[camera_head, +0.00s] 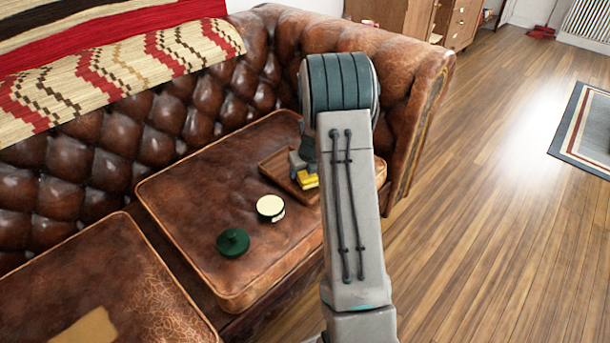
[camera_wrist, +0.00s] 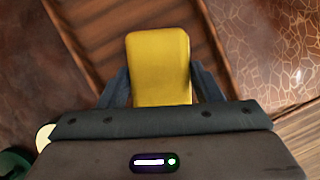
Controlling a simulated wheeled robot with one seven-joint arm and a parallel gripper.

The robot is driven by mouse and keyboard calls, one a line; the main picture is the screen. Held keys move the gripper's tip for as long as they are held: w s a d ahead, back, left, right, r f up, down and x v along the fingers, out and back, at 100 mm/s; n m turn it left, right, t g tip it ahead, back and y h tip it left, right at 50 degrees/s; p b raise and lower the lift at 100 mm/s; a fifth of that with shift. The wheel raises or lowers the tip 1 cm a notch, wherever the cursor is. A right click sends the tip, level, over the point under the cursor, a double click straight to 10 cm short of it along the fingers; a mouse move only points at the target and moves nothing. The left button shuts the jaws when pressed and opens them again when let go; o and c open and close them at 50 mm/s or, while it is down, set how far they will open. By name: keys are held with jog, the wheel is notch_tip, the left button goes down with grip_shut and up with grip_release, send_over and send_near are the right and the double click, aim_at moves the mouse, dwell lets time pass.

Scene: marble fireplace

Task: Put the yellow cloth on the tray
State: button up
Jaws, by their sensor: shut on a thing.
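The yellow cloth (camera_wrist: 158,65) is a folded block between the two fingers of my gripper (camera_wrist: 163,88) in the wrist view. My gripper is shut on it. In the head view a small part of the yellow cloth (camera_head: 307,181) shows beside my arm, over the brown wooden tray (camera_head: 275,166). The slatted tray (camera_wrist: 95,50) lies under the cloth in the wrist view. I cannot tell whether the cloth touches the tray. My arm hides the right part of the tray in the head view.
The tray is on a brown leather sofa cushion (camera_head: 180,190). A round cream-topped object (camera_head: 270,207) and a dark green lidded object (camera_head: 232,242) stand left of and nearer than the tray. The sofa's armrest (camera_head: 415,90) rises behind my arm. The cushion's left part is clear.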

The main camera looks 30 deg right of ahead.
jog(key=shift+f, duration=0.3)
jog(key=o, duration=0.9)
